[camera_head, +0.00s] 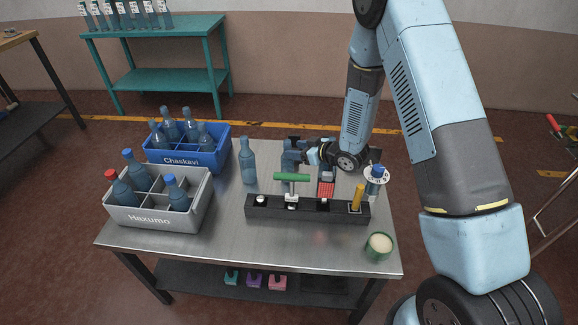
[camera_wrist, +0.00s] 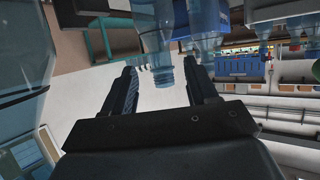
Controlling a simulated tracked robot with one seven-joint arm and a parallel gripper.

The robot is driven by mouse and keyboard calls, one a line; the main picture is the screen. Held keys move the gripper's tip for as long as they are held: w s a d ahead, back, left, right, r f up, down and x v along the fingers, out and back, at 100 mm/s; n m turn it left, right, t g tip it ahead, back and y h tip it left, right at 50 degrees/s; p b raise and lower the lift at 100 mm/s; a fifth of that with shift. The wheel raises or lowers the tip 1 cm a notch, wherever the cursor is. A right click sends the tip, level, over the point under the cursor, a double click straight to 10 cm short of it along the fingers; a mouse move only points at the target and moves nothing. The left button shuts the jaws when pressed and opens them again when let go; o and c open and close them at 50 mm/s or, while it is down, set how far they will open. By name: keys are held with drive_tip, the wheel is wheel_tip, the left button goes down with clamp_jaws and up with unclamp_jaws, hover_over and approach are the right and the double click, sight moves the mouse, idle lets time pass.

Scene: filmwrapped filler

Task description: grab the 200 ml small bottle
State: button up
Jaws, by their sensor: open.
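Nothing is held.
A blue crate (camera_head: 208,159) and a grey crate (camera_head: 150,218) hold several bottles, some capped. A black rack (camera_head: 270,209) with tools stands in front of my gripper. A green-rimmed cup (camera_head: 379,245) is at the front right. More bottles stand on the teal shelf (camera_head: 170,31).

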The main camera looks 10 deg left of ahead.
sight(287, 161)
drive_tip(key=x, duration=0.5)
clamp_jaws()
idle(0.5)
